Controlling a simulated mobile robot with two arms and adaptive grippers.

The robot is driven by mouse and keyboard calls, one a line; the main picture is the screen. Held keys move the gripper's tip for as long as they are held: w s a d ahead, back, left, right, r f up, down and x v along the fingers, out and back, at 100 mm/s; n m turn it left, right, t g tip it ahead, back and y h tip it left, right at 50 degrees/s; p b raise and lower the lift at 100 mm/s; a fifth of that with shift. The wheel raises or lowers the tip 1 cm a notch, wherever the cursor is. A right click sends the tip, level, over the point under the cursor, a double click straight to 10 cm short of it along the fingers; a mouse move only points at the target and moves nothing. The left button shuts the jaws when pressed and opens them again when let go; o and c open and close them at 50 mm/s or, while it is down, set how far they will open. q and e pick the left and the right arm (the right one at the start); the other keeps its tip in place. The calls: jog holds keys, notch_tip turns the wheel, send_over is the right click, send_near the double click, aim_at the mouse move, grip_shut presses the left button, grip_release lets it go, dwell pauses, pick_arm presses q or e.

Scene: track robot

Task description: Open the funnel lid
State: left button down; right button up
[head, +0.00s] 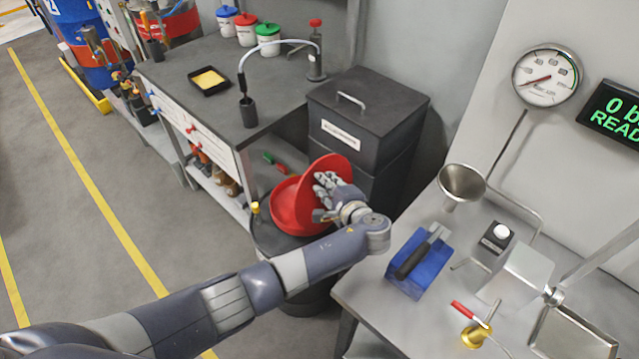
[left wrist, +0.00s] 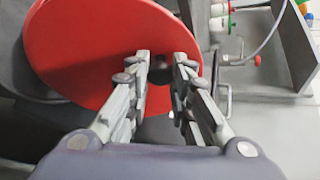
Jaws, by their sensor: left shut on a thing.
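The red funnel lid (head: 336,163) stands tilted steeply up from the red funnel (head: 284,208), with a gap between them at the left. The funnel sits on a dark drum (head: 290,245). My left gripper (head: 324,184) is at the outer face of the lid. In the left wrist view the lid (left wrist: 90,50) is a large red disc, and the fingers (left wrist: 162,62) are shut on its dark handle, which is mostly hidden between them. My right gripper is not in view.
A black bin (head: 365,115) stands close behind the lid. A grey workbench (head: 225,105) is at upper left. The left floor is clear.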

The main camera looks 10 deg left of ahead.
pick_arm(q)
jog(key=shift+s+d+y, duration=0.2)
jog(key=shift+d+y, duration=0.05)
jog(key=shift+y, duration=0.05)
jog(key=c, duration=1.4)
grip_release()
jog(key=shift+c, duration=0.2)
jog(key=shift+r, duration=0.1)
notch_tip(320, 180, up, 10)
